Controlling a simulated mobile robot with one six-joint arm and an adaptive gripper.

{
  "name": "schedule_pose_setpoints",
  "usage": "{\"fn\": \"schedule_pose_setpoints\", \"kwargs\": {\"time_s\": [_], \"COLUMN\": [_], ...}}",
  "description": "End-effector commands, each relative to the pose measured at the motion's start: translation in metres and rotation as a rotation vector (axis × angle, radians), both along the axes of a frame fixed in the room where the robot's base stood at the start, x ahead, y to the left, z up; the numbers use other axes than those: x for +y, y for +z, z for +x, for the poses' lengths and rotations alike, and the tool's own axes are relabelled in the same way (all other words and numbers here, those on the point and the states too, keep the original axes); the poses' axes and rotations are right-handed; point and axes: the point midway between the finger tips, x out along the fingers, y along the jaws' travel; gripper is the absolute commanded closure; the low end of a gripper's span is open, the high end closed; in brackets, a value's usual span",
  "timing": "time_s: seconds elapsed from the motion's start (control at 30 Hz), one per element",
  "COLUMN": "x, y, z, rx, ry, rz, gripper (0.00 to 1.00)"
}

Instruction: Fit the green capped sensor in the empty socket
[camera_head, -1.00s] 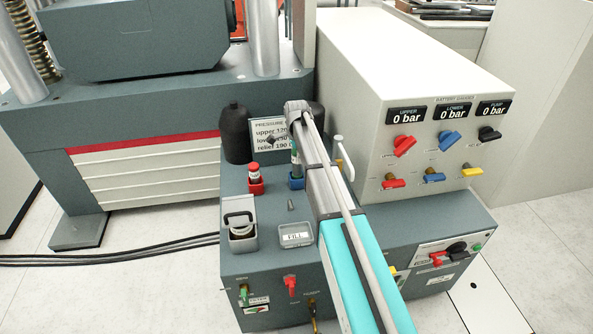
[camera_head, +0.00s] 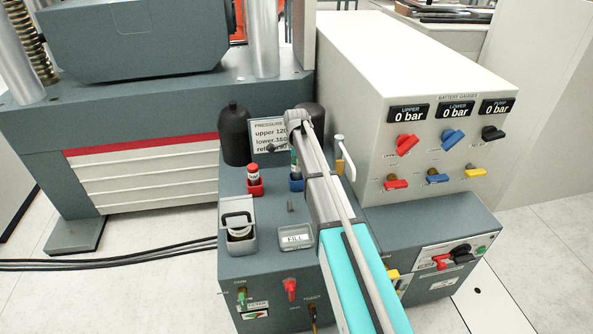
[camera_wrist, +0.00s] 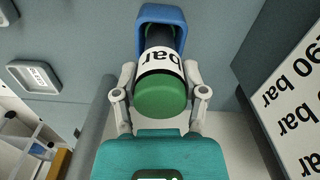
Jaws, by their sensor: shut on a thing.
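The green capped sensor (camera_wrist: 160,97) is upside down to my wrist view, its round green cap toward the camera and a white "bar" label behind it. My gripper (camera_wrist: 160,75) is shut on it, one finger on each side. The sensor's dark far end reaches into the outline of the blue socket (camera_wrist: 162,14); I cannot tell how deep it sits. In the head view the blue socket (camera_head: 296,184) stands on the grey deck, with part of the sensor (camera_head: 294,162) above it. My arm hides the gripper there.
A red socket (camera_head: 255,188) holding a red-capped sensor (camera_head: 253,170) stands to the left. A pressure sign (camera_head: 268,135) and black bottles (camera_head: 235,135) stand behind. A FILL tray (camera_head: 296,239), a handled container (camera_head: 239,228) and a white-topped lever (camera_head: 345,160) are nearby.

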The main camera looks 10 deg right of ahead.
Motion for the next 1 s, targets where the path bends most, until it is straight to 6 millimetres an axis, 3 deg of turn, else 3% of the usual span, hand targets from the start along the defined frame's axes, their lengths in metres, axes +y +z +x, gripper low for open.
{"fn": "schedule_pose_setpoints", "kwargs": {"time_s": [0.1,0.63,0.67,0.83,1.0], "x": [0.0,-0.0005,-0.0009,-0.0011,-0.001], "y": [-0.0089,-0.0125,-0.0123,-0.0114,-0.0114], "z": [0.0,0.0,0.0,0.0,0.0], "rx": [0.0,0.0,0.0,0.0,0.0], "ry": [0.0,-0.001,-0.001,-0.001,-0.001], "rz": [0.0,0.0,0.0,0.0,0.0], "gripper": [1.0,1.0,0.43,0.11,0.1]}}
